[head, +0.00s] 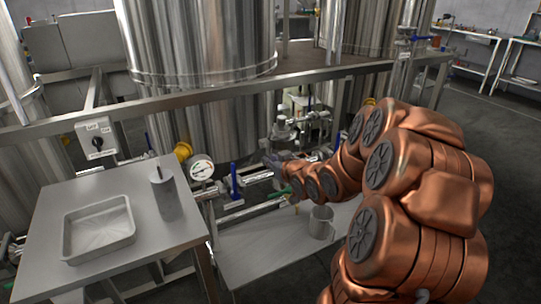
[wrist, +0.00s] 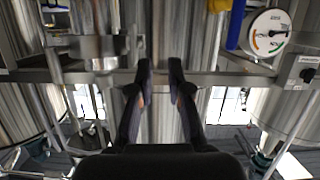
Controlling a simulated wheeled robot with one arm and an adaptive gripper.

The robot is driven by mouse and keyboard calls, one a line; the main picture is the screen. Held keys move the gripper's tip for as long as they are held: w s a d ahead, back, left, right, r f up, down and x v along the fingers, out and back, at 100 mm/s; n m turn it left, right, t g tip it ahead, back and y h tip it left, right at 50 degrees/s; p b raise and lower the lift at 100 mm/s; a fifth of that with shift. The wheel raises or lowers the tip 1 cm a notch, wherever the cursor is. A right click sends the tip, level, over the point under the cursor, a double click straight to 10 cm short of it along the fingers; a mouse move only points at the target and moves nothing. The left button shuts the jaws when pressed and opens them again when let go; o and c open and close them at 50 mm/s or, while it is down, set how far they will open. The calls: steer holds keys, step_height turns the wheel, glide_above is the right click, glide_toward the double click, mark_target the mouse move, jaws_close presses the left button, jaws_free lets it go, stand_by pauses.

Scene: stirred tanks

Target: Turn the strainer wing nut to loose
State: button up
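I cannot make out the strainer wing nut for certain in either view. A steel fitting (head: 283,128) stands on the pipework beyond my gripper in the head view; I cannot tell whether it is the strainer. My gripper (head: 272,162) reaches left into the pipework in front of the tanks, and small parts around it are hard to separate. In the wrist view my gripper (wrist: 160,68) has its two dark fingers apart, with a narrow gap and nothing held between them. A steel pipe fitting (wrist: 95,47) lies left of the fingers.
A pressure gauge (head: 201,168) and a blue-handled valve (head: 234,178) stand left of my gripper. A switch box (head: 98,139) is on the frame. A side table (head: 60,195) holds a tray (head: 98,226) and a steel cylinder (head: 165,192). A mug (head: 321,222) stands below my arm.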

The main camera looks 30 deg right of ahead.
mark_target(270, 144)
steer(key=shift+w+d+r+m+t+b, duration=0.1)
steer(key=shift+w+d+t+b, duration=0.2)
steer(key=shift+w+d+t, duration=0.75)
steer(key=shift+w+d+r+m+t+b, duration=0.15)
steer(key=shift+w+d+b, duration=0.35)
steer(key=shift+w, duration=1.2)
steer(key=shift+w+d+f+m+t+b, duration=0.15)
steer(key=shift+w+d+t, duration=0.6)
steer(key=shift+w, duration=0.6)
steer(key=shift+d+r, duration=0.1)
steer(key=shift+d, duration=0.05)
steer(key=shift+c, duration=0.4)
jaws_close()
